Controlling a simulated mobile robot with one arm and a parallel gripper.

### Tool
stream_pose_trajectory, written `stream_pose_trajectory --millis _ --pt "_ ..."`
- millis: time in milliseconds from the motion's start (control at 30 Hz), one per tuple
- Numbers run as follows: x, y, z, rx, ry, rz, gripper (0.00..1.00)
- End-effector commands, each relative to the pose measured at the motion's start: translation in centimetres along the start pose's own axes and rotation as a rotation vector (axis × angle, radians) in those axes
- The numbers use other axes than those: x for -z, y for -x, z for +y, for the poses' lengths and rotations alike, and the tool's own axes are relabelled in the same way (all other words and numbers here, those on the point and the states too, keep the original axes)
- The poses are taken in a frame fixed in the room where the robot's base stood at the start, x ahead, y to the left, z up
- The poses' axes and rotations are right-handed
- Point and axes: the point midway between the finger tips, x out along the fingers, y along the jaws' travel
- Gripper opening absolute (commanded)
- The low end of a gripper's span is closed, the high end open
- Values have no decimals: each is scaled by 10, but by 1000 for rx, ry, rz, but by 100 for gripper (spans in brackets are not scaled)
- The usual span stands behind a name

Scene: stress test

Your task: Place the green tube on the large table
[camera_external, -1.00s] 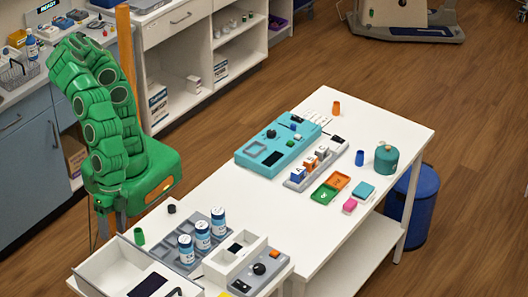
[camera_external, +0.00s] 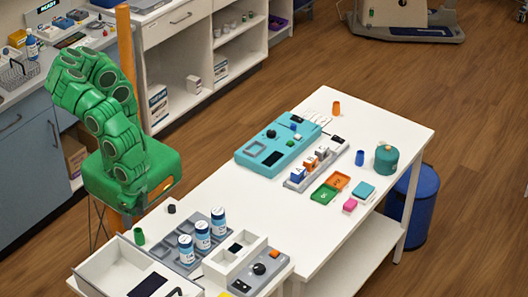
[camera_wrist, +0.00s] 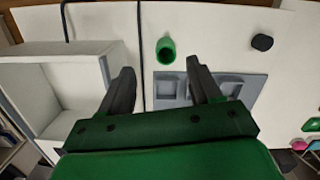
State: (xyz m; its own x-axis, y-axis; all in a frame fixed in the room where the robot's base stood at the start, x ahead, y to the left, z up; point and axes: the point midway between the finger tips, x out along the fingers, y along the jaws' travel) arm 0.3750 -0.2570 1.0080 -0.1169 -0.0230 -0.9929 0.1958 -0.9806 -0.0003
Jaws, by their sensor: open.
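The green tube (camera_external: 139,237) stands upright near the left end of the white work surface, between the white tray and the grey bottle rack. In the wrist view the green tube (camera_wrist: 166,52) shows its open top, beyond and between my fingertips. My gripper (camera_wrist: 160,75) is open, with two dark fingers spread apart and nothing between them. I cannot clearly make out the fingers in the external view. The large white table (camera_external: 395,132) extends to the back right, with a wide bare area along its front.
A white tray (camera_external: 112,262) lies left of the tube, and a grey rack (camera_external: 217,217) with blue-and-white bottles lies right. A dark cap (camera_external: 171,208) stands behind the rack. A teal device (camera_external: 255,168), small coloured trays and a teal canister (camera_external: 386,160) occupy the table's far part.

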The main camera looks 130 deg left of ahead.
Motion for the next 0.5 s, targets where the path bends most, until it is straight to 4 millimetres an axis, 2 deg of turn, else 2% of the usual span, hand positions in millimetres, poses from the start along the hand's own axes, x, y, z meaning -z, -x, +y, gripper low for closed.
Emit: stream_pose_trajectory --millis 500 --pt "2 -39 0 1 -2 -3 63"
